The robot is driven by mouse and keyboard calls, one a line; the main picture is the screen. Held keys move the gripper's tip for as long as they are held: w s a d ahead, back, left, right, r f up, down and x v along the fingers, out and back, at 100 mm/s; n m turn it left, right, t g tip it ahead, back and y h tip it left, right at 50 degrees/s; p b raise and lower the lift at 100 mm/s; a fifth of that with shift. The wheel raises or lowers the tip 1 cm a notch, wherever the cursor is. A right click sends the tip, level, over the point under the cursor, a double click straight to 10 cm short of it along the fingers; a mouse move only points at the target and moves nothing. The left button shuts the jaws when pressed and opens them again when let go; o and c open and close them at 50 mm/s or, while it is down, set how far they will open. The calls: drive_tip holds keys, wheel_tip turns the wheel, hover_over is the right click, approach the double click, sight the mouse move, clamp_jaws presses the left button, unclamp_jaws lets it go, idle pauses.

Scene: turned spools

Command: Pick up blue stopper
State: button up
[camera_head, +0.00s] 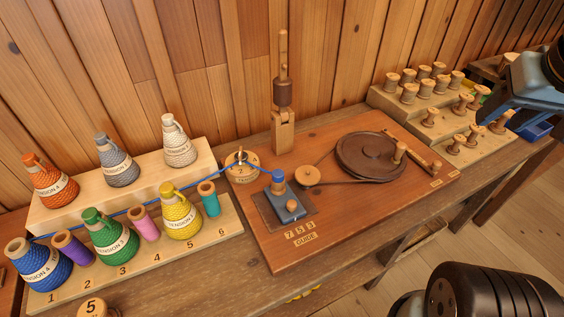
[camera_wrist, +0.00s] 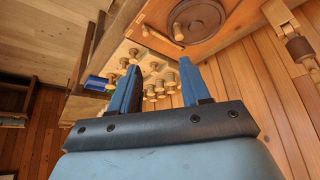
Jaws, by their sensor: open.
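No part is marked as a stopper. A blue-topped peg (camera_head: 278,180) stands on the brown board, with the blue cord running to it. Just in front, a grey-blue block (camera_head: 285,205) on a dark plate carries a small blue-grey knob (camera_head: 292,206). I cannot tell which of these is the blue stopper. My gripper (camera_wrist: 158,78) is open and empty in the wrist view, its two blue fingers apart with wooden spools beyond them. In the head view, my arm's end is at the upper right, over the spool rack and far from the blue parts.
A stepped rack of wooden spools (camera_head: 430,116) stands at the right, with a blue bin (camera_head: 537,131) beside it. The brown board (camera_head: 350,225) carries a dark turntable (camera_head: 370,155) and an upright wooden lever (camera_head: 283,100). Coloured thread cones, including a green one (camera_head: 110,235), stand at the left.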

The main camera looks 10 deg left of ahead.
drive_tip(key=shift+o, duration=0.8)
drive_tip(key=shift+w+a, duration=0.15)
drive_tip(key=shift+a, duration=0.05)
drive_tip(key=shift+o, duration=0.5)
drive_tip(key=w+a+f+n+g+y, duration=0.1)
drive_tip(key=w+a+n+g, duration=0.1)
drive_tip(key=w+a, duration=0.4)
drive_tip(key=shift+a+f, duration=0.15)
drive_tip(key=shift+a, duration=1.05)
drive_tip(key=n+g+h, duration=0.1)
drive_tip(key=n+g, duration=0.3)
drive_tip(key=n, duration=0.1)
hover_over(278, 173)
wheel_tip(278, 173, down, 12)
drive_tip(key=f, duration=0.7)
drive_tip(key=shift+w+d+f, duration=0.15)
drive_tip(key=shift+w+f, duration=0.1)
drive_tip(key=shift+f, duration=0.15)
drive_tip(key=shift+s+a+f, duration=0.1)
drive_tip(key=shift+s+f, duration=0.05)
drive_tip(key=shift+f, duration=1.2)
drive_tip(key=shift+s+a+f, duration=0.1)
drive_tip(key=shift+f, duration=1.25)
